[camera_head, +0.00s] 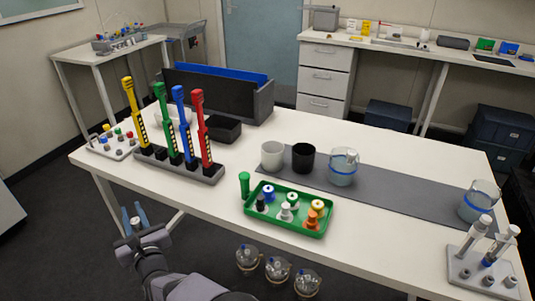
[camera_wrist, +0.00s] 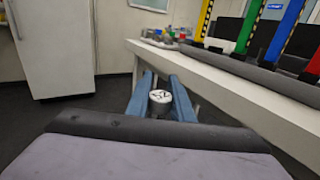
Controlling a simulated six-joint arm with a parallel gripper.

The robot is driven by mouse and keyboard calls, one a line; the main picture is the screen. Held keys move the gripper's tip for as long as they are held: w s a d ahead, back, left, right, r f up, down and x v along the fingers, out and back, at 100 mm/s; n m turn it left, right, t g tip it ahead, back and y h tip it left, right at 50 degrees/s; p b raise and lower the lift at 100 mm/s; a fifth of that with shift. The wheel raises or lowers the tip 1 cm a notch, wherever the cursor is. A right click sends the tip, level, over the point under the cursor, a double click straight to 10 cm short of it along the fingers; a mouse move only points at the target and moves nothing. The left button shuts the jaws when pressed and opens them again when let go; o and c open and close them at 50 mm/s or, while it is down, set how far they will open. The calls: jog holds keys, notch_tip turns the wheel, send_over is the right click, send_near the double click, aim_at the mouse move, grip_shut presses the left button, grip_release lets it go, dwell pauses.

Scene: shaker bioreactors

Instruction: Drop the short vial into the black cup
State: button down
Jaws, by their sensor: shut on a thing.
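The black cup (camera_head: 303,158) stands upright on the grey mat, between a white cup (camera_head: 272,155) and a glass beaker. Its inside is mostly hidden. My gripper (camera_head: 135,213) is off the front left edge of the table, well away from the cup. Its blue fingers are shut on a small vial, whose pale round cap (camera_wrist: 160,97) with dark marks shows between them in the wrist view. The vial's body is mostly hidden.
A green tray (camera_head: 248,207) with several capped vials sits in front of the cups. A rack (camera_head: 205,174) of tall coloured pipettes stands at the left. Beakers (camera_head: 342,170) stand on the grey mat (camera_head: 400,192). A tube rack (camera_head: 485,277) is at the right.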

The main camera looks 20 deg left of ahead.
jog(key=w+d+r+t+p, duration=0.1)
jog(key=w+d+r+p, duration=0.2)
jog(key=w+r, duration=0.4)
jog(key=w+d+r+m+t+h+p, duration=0.1)
jog(key=w+d+r+p, duration=0.2)
jog(key=r, duration=1.5)
jog(key=w+d+r+m+t+h+p, duration=0.1)
jog(key=w+d+r, duration=0.4)
jog(key=w+r, duration=0.5)
jog(key=shift+w+d+r+p, duration=0.15)
jog(key=shift+r+p, duration=0.3)
jog(key=shift+r, duration=0.5)
jog(key=shift+w+r+p, duration=0.2)
jog(key=shift+r+p, duration=0.25)
jog(key=shift+r, duration=0.45)
jog(key=w+d+f+m+t+h, duration=0.2)
jog(key=w+d+f+m+h, duration=0.15)
jog(key=w+d, duration=0.55)
jog(key=w+d+f+m+t+h, duration=0.25)
jog(key=w+d+f, duration=0.25)
jog(key=w+d, duration=0.45)
jog(key=d+f+h, duration=0.1)
jog(key=d+f, duration=0.2)
jog(key=f, duration=0.5)
jog(key=d+f+h, duration=0.1)
jog(key=d+f, duration=0.3)
jog(key=f, duration=0.4)
jog(key=shift+w+d+f+b, duration=0.25)
jog(key=shift+d+b, duration=0.05)
jog(key=shift+b, duration=0.1)
